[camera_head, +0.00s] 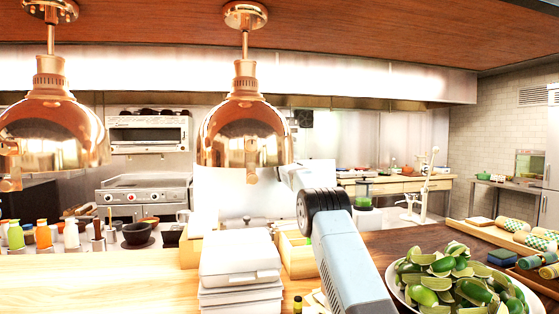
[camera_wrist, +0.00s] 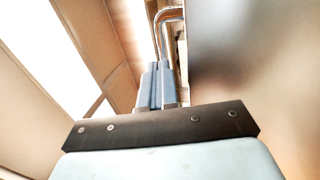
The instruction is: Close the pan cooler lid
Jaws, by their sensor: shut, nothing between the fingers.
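In the wrist view my gripper (camera_wrist: 158,68) has its two blue-grey fingers together, with nothing visible between them. A curved shiny metal bar (camera_wrist: 171,14), which looks like a handle or pipe, shows just beyond the fingertips; I cannot tell whether they touch it. A smooth grey surface (camera_wrist: 245,60) fills the right side of that view, close by. In the head view a pale upright panel (camera_head: 232,196) stands behind the counter and may be the raised pan cooler lid, but I cannot tell for certain. My arm crosses in front of it, and my gripper cannot be made out there.
Two copper heat lamps (camera_head: 245,130) hang over the counter. A stack of white containers (camera_head: 240,262) stands left of my arm, and a bowl of limes (camera_head: 404,290) is close on its right. Bottles (camera_head: 42,235) line the left. Wrapped rolls (camera_head: 515,232) lie at right.

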